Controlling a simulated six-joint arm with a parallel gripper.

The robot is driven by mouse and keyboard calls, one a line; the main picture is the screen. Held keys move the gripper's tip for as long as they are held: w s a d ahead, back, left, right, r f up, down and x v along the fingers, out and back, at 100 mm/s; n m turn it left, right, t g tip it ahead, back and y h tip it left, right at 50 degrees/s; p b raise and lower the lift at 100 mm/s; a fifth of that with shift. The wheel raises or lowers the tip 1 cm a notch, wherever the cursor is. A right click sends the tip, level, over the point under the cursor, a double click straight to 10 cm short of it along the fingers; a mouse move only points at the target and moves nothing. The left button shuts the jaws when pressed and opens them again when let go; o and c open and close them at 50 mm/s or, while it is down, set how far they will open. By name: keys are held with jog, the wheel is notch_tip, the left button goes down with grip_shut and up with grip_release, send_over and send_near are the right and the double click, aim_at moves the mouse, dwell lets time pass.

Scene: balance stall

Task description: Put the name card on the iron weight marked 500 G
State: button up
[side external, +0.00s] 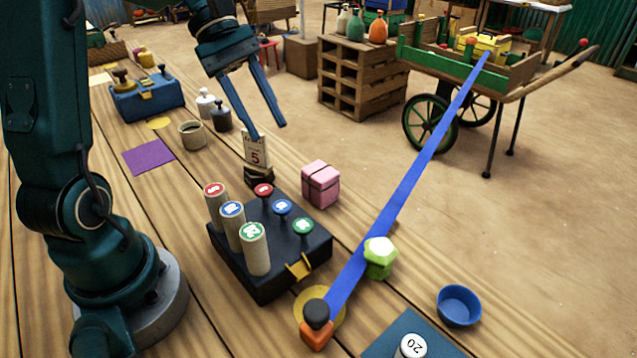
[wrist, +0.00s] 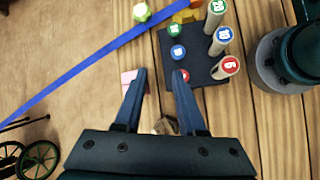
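A small upright cream card marked 5 (side external: 256,150) stands in a dark base near the black block; I cannot tell whether it is the name card. A beige piece of what seems to be it shows low between the fingers in the wrist view (wrist: 165,125). No 500 G marking is readable. A dark knobbed object (side external: 222,117) stands beside a white one at the back, its marking too small to read. My gripper (side external: 267,131) is open and empty, pointing down just above and beside the card. Both separated fingers show in the wrist view (wrist: 158,72).
A black block (side external: 270,280) holds tall coloured-top cylinders and short knobs. A pink box (side external: 320,184) stands right of the card. A blue strip (side external: 405,190) runs from the bench to the cart. A purple sheet (side external: 150,157) and a blue bowl (side external: 459,306) lie on the bench.

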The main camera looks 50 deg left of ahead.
jog(key=s+d+m+t+y, duration=0.1)
jog(key=s+d+m+y, duration=0.1)
jog(key=s+m, duration=0.1)
jog(key=s+d+m+t+y, duration=0.1)
jog(key=s+d+m+y, duration=0.1)
jog(key=s+m, duration=0.1)
jog(key=s+d+m+y, duration=0.2)
jog(key=m, duration=0.3)
jog(key=shift+s+d+f+m+t+y, duration=0.2)
jog(key=shift+s+f+m+t+y, duration=0.1)
jog(key=shift+s+f+t, duration=0.1)
jog(key=m, duration=0.1)
jog(key=s+m+t, duration=0.1)
jog(key=m, duration=0.1)
jog(key=shift+s+d+f+t+y, duration=0.15)
jog(key=shift+f+t+y, duration=0.15)
jog(key=shift+t, duration=0.1)
